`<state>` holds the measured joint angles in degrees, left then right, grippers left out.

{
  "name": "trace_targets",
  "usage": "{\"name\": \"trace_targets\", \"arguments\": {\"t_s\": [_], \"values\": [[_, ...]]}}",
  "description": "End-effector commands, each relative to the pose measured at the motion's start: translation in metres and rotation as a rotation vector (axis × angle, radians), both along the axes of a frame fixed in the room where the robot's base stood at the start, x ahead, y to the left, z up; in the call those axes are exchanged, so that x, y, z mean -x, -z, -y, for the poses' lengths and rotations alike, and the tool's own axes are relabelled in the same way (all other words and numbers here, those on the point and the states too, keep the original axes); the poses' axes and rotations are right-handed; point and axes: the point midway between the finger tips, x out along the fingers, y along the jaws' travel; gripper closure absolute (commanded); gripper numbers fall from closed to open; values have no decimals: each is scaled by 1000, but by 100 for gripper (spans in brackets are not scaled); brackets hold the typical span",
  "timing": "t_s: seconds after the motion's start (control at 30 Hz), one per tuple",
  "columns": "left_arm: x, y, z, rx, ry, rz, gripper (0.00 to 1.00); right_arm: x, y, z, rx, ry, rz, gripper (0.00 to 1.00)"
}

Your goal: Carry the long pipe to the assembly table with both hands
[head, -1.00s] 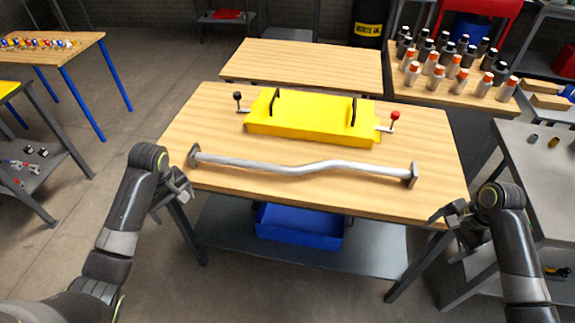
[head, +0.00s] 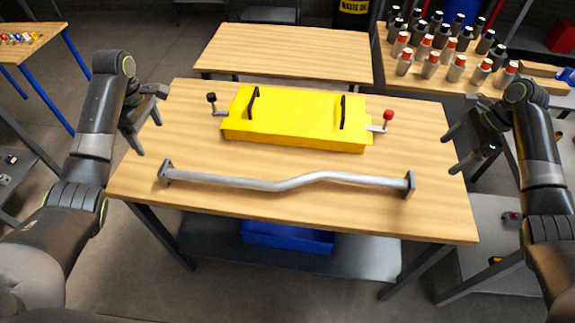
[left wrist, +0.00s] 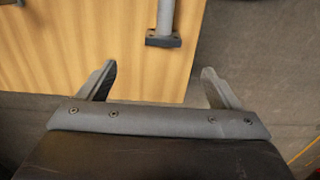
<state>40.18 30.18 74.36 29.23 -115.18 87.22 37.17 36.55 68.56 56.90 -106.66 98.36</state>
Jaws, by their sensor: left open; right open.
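The long pipe (head: 285,184) is grey metal with a bend in its middle and a flat flange at each end. It lies across the front part of the wooden table (head: 250,205). My left gripper (head: 151,127) is open and empty, above the table's left edge, up and left of the pipe's left flange. In the left wrist view the left gripper's open fingers (left wrist: 158,80) show, with the pipe's end flange (left wrist: 163,41) beyond them, apart from them. My right gripper (head: 451,152) is open and empty at the table's right edge, up and right of the right flange.
A yellow fixture (head: 295,120) with black handles and two side levers stands behind the pipe. A second wooden table (head: 285,55) is behind, and several bottles (head: 455,68) stand at the back right. A blue bin (head: 288,238) sits on the lower shelf.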

Motion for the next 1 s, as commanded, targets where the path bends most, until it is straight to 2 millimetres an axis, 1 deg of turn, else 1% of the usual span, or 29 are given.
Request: {"name": "trace_targets", "arguments": {"t_s": [0.33,0.47,0.57,0.67,1.0], "values": [[0,0,0,0,-1,0,15,0,0,0,0,2,-1,15],[0,8,0,1,-1,-2,15,0,7,-3,-1,1,-2,15],[1,21,1,1,-1,-6,15,-1,19,-9,-2,1,-2,15],[2,38,1,0,-1,-7,15,-1,36,-15,-2,1,-2,15],[3,107,1,0,-1,-8,15,-2,99,-42,-3,1,-3,15]]}}
